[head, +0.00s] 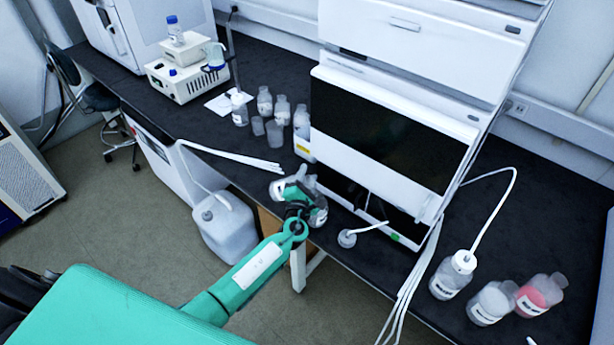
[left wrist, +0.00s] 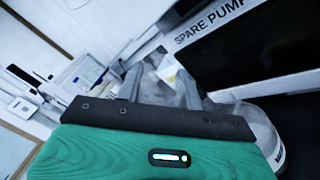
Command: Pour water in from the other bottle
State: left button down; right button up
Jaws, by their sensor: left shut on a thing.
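My left gripper (head: 297,188) is over the front edge of the bench, in front of the white stack. It is shut on a clear bottle (left wrist: 160,72), which shows between the two grey fingers (left wrist: 158,88) in the left wrist view. My gripper hides much of this bottle in the head view, so its tilt is hard to tell. Another clear labelled bottle (head: 319,213) stands just right of the gripper, very close to it. I cannot tell whether the two bottles touch. My right gripper is not in view.
The white stack (head: 420,100) rises behind the gripper. A tubed bottle (head: 452,275), a clear bottle (head: 491,303) and a pink bottle (head: 541,294) stand at the right. Several bottles (head: 281,110) stand left of the stack. A white jug (head: 224,228) stands below the bench.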

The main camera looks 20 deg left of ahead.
pick_arm(q)
jog(key=shift+r, duration=0.1)
jog(key=shift+m+p, duration=0.35)
jog(key=shift+m, duration=0.15)
jog(key=shift+d, duration=0.1)
jog(key=shift+m+p, duration=0.4)
jog(key=shift+m, duration=0.2)
jog(key=shift+d, duration=0.1)
